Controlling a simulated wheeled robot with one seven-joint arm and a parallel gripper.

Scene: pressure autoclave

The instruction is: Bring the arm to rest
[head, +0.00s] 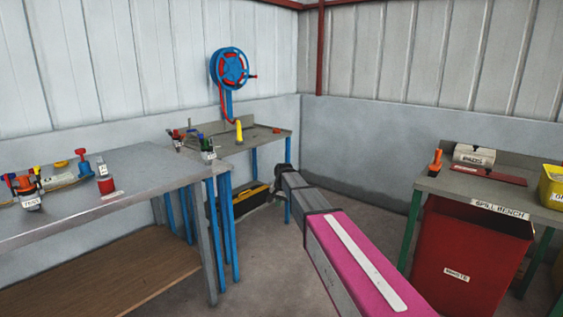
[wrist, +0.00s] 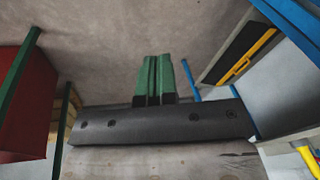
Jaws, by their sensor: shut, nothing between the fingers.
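My arm, with a pink section bearing a white strip, stretches out in the head view from the lower right toward the back corner. Its dark far end is over the floor between the two side benches, in front of the back bench (head: 262,140). The fingers cannot be made out there. In the wrist view my gripper (wrist: 155,62) shows two green fingers side by side, closed together with nothing between them. Bare concrete floor lies beyond the fingertips. The gripper touches nothing that I can see.
A grey bench (head: 130,175) with bottles stands left. A blue hose reel (head: 230,68) hangs at the back. A black and yellow toolbox (head: 245,199) is under the back bench, also in the wrist view (wrist: 240,50). The spill bench (head: 490,190) and red waste bin (head: 462,250) stand right.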

